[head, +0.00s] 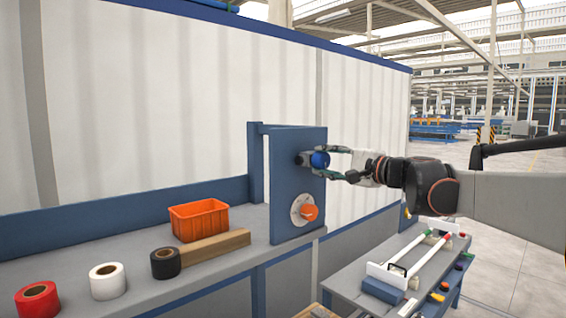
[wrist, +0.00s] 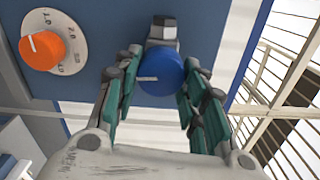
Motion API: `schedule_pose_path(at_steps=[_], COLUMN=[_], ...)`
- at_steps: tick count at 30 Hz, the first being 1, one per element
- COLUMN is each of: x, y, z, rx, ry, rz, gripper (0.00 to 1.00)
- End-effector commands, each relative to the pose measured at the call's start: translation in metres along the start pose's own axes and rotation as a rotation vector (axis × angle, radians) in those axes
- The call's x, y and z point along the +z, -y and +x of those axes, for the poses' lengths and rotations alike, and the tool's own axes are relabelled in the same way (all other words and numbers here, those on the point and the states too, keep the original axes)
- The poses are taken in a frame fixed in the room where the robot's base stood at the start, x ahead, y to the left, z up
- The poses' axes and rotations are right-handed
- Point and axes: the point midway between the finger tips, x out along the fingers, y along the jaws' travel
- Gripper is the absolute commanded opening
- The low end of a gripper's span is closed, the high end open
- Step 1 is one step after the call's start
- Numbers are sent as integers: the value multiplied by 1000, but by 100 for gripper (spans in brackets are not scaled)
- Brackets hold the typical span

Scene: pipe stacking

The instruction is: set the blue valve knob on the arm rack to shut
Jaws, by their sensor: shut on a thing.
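The blue valve knob (head: 319,160) is on the upper part of the blue-grey arm rack panel (head: 285,180), near its right edge. In the wrist view the knob (wrist: 161,76) is a round blue disc with a pale line mark left of its centre, lying roughly horizontal. A grey fitting stands just above it. My gripper (head: 340,163) reaches in from the right and is shut on the knob. In the wrist view its green-padded fingers (wrist: 157,90) lie on both sides of the knob. The exact contact spots are partly hidden.
An orange dial (head: 309,212) on a pale scale plate sits below the knob; it also shows in the wrist view (wrist: 42,51). An orange bin (head: 199,219), a wooden block and tape rolls stand on the bench. A cart (head: 408,262) with pipes stands at lower right.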

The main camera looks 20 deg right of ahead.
Motion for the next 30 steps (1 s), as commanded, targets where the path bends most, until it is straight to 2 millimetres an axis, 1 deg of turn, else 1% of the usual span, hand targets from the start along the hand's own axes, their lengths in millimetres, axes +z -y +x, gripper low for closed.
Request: schedule_pose_path(at_steps=[5, 6, 8, 9, 20, 23, 26, 27, 28, 29, 30], x=[0, 0, 0, 0, 0, 1, 4, 4, 5, 6, 7], y=[0, 0, 0, 0, 2, 10, 26, 34, 41, 47, 56], z=[0, 0, 0, 0, 0, 0, 0, 0, 0, 0, 0], rx=[-1, 0, 0, 0, 0, 0, -1, -2, -3, -4, -5], ry=[-1, -1, -1, -1, 0, 0, 0, -1, -1, -1, -1], rz=[0, 0, -1, -1, -1, -1, -1, 0, 1, 2, 3], gripper=[15, 41, 54, 59, 59, 59, 59, 59, 61, 67, 75])
